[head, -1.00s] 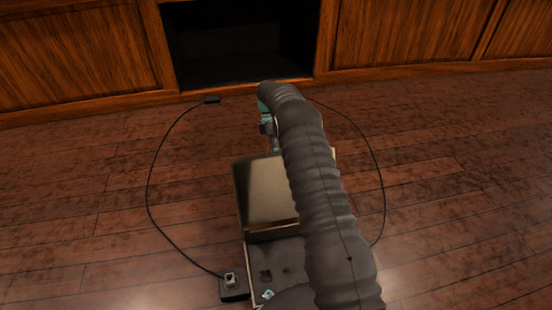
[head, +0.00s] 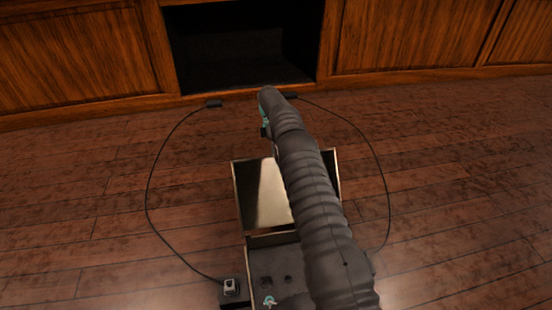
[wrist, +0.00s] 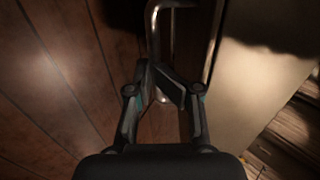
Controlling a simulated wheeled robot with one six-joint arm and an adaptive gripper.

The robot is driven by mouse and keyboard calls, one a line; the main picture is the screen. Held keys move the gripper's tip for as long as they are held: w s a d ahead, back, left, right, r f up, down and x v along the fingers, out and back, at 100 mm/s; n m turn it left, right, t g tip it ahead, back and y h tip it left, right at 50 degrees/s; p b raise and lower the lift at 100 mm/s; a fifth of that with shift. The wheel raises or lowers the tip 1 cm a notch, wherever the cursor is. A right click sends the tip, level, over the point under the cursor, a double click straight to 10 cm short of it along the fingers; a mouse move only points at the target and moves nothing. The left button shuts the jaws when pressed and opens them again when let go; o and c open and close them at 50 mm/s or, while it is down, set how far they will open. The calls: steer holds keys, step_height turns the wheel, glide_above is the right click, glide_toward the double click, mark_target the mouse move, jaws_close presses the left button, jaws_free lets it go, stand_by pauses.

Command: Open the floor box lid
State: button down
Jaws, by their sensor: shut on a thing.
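The floor box (head: 262,255) stands in the floor at the lower middle of the head view, with its dark inside showing. Its metal lid (head: 258,195) is raised at the far side, its shiny inner face and rim toward the head camera. My arm covers the lid's right part. In the wrist view the lid (wrist: 252,85) is a pale panel at the right, with a bent metal handle (wrist: 153,25) beside it. My gripper (wrist: 160,85) is shut on the handle. In the head view my gripper is mostly hidden behind the arm.
Two black cables (head: 147,190) (head: 388,195) curve across the wooden floor on either side of the box. A small connector block (head: 230,287) sits at the box's left. Wooden cabinets (head: 80,50) with a dark opening (head: 240,45) stand behind. Floor at far left and right is clear.

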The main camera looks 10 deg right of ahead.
steer(key=shift+s+a+f+g, duration=0.15)
steer(key=shift+s+f, duration=0.15)
steer(key=shift+f, duration=0.35)
steer(key=shift+s+d+f+g, duration=0.15)
steer(key=shift+s+f, duration=0.1)
steer(key=shift+f, duration=0.35)
steer(key=c, duration=0.7)
jaws_free()
steer(key=shift+f, duration=0.1)
